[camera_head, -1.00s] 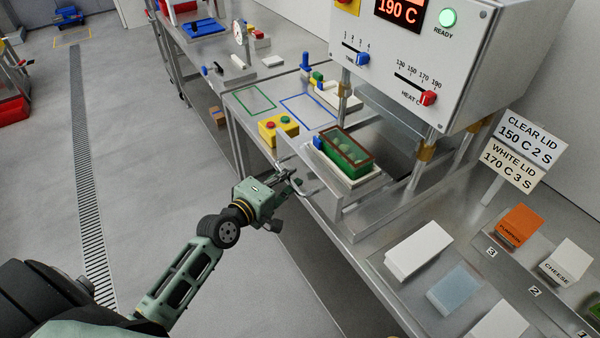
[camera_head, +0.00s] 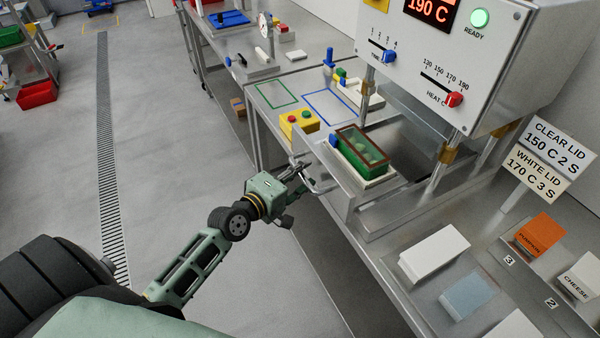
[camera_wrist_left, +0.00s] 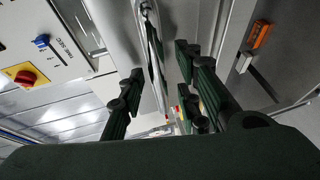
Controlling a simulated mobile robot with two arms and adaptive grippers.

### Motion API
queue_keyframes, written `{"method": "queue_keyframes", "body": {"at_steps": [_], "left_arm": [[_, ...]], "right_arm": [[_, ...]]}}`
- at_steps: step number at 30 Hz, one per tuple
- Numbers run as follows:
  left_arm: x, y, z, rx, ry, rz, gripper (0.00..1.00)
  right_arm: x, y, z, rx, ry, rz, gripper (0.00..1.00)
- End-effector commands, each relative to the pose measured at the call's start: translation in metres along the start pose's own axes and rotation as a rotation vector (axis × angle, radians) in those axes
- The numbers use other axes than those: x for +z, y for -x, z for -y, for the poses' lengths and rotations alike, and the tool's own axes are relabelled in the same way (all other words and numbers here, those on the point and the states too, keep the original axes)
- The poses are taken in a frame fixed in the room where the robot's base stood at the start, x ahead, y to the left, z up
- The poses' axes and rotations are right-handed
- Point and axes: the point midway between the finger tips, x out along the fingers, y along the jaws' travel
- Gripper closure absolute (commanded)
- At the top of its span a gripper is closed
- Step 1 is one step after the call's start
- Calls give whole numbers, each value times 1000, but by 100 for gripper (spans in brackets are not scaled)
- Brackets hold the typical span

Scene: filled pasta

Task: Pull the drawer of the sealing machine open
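The sealing machine (camera_head: 480,70) stands on the steel bench. Its drawer (camera_head: 352,186) sticks out at the front below the heating head, with a green tray (camera_head: 347,157) of food in it. The drawer's metal bar handle (camera_head: 322,190) faces my left arm. My left gripper (camera_head: 303,171) is at the handle. In the left wrist view, a metal bar (camera_wrist_left: 156,62) runs between the fingers of my left gripper (camera_wrist_left: 160,92), which stand apart with a visible gap on each side. Contact is not clear. My right gripper is not in view.
A yellow button box (camera_head: 299,125) stands left of the drawer. A sign (camera_head: 545,155), white blocks (camera_head: 433,250) and an orange block (camera_head: 540,234) are on the bench at the right. The floor in front of the bench is clear.

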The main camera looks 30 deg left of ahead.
Motion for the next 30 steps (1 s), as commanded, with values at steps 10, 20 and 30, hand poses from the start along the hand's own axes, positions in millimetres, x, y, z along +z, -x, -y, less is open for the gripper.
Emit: {"method": "queue_keyframes", "body": {"at_steps": [10,20,30], "left_arm": [[0,23,1,-1,2,1,69],[0,87,2,-4,-1,2,69],[0,118,1,-1,0,0,69]], "right_arm": [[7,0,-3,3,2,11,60],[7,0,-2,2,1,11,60],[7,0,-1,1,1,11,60]]}}
